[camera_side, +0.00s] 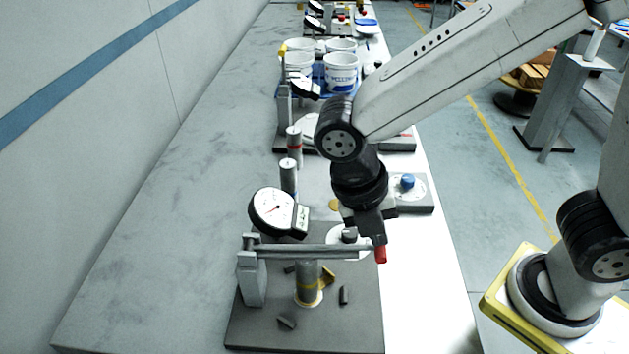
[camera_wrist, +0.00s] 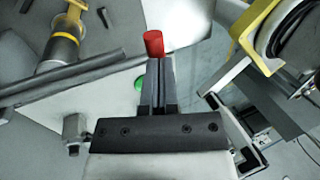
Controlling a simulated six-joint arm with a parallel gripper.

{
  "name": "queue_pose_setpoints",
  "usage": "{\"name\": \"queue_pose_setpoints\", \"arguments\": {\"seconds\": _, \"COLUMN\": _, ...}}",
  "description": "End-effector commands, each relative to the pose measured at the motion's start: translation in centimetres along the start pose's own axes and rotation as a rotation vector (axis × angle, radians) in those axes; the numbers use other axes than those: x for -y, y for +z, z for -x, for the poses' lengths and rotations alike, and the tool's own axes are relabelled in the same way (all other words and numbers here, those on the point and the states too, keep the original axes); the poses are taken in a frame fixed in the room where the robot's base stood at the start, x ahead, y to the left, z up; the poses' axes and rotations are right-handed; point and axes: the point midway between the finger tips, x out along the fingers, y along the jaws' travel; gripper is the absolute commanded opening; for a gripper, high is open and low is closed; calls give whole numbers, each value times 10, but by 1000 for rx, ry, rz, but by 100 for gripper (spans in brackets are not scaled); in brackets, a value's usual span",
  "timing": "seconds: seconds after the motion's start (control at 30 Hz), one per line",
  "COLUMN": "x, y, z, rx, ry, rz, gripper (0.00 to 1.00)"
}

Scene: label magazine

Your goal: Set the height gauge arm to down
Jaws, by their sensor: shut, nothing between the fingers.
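The height gauge arm (camera_side: 318,250) is a long grey bar, close to level in the side view. It runs from a post (camera_side: 252,278) at left to a red tip (camera_side: 380,254) at right. A grey cylinder (camera_side: 307,284) with a yellow band stands under the bar; I cannot tell whether they touch. My gripper (camera_side: 377,240) is shut and empty, pointing down at the red tip. In the wrist view, the bar (camera_wrist: 85,72) lies left of the shut fingers (camera_wrist: 160,64), and the red tip (camera_wrist: 154,43) shows just past them. Contact cannot be told.
A dial gauge (camera_side: 272,210) stands behind the bar. Small dark pieces (camera_side: 287,322) lie on the grey base plate (camera_side: 255,332). A blue knob (camera_side: 407,181) sits on a block behind my gripper. White buckets (camera_side: 341,73) stand farther back. The bench at left is clear.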

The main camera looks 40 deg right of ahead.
Motion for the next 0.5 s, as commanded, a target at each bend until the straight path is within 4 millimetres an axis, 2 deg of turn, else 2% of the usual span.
{"name": "queue_pose_setpoints", "arguments": {"seconds": 0.27, "x": 0, "y": 0, "z": 15, "rx": 0, "ry": 3, "rz": 0, "gripper": 0}}
{"name": "queue_pose_setpoints", "arguments": {"seconds": 0.5, "x": 2, "y": 0, "z": 48, "rx": 1, "ry": 5, "rz": 1, "gripper": 0}}
